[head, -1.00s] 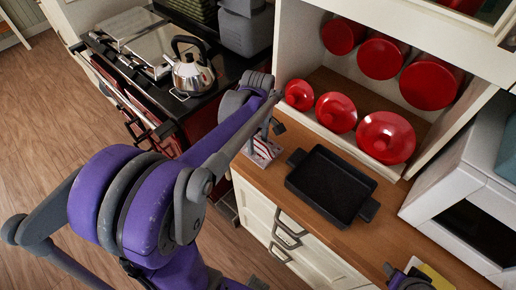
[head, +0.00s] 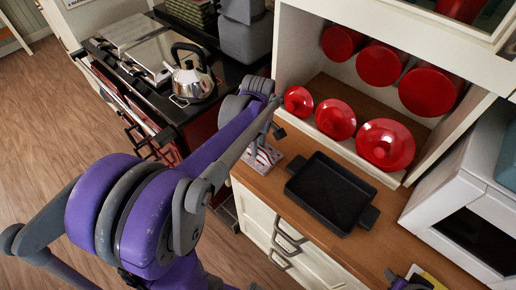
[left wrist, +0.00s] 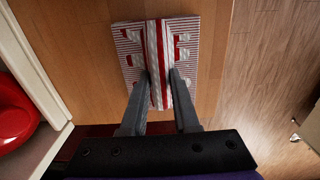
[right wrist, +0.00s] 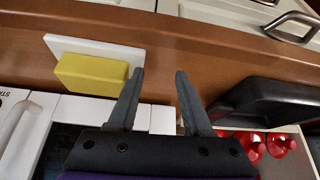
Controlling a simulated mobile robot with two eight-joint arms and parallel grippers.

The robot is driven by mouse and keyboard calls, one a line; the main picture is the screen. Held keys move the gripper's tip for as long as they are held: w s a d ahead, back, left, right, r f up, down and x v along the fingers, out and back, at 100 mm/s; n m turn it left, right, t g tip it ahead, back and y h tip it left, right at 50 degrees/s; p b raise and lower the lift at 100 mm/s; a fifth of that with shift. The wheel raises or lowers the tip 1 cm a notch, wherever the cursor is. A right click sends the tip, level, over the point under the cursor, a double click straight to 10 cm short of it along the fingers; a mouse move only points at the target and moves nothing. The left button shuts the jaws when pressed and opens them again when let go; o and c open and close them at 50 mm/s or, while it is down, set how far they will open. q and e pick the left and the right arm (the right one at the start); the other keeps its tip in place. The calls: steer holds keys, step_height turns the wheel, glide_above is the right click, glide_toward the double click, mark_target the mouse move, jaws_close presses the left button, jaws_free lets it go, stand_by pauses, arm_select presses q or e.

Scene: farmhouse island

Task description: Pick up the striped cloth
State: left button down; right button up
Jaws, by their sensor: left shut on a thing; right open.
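The striped cloth (left wrist: 160,60) is white with red and grey stripes and lies on the wooden counter near its edge. In the left wrist view my left gripper (left wrist: 160,78) is shut on a raised fold in the middle of the cloth, while the flat parts spread out on both sides. In the head view the cloth (head: 264,155) shows under my left gripper (head: 266,142), partly hidden by the arm. My right gripper (right wrist: 158,78) is open and empty, over the counter near a yellow block (right wrist: 92,73).
A black tray (head: 330,192) stands on the counter right of the cloth. A kettle (head: 190,75) sits on the stove at left. A white appliance (head: 465,195) stands at the right.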

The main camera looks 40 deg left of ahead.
arm_select(q)
step_height(320, 180, up, 10)
steer(key=shift+f, duration=0.25)
stand_by(0.3)
steer(key=c, duration=1.3)
jaws_free()
jaws_close()
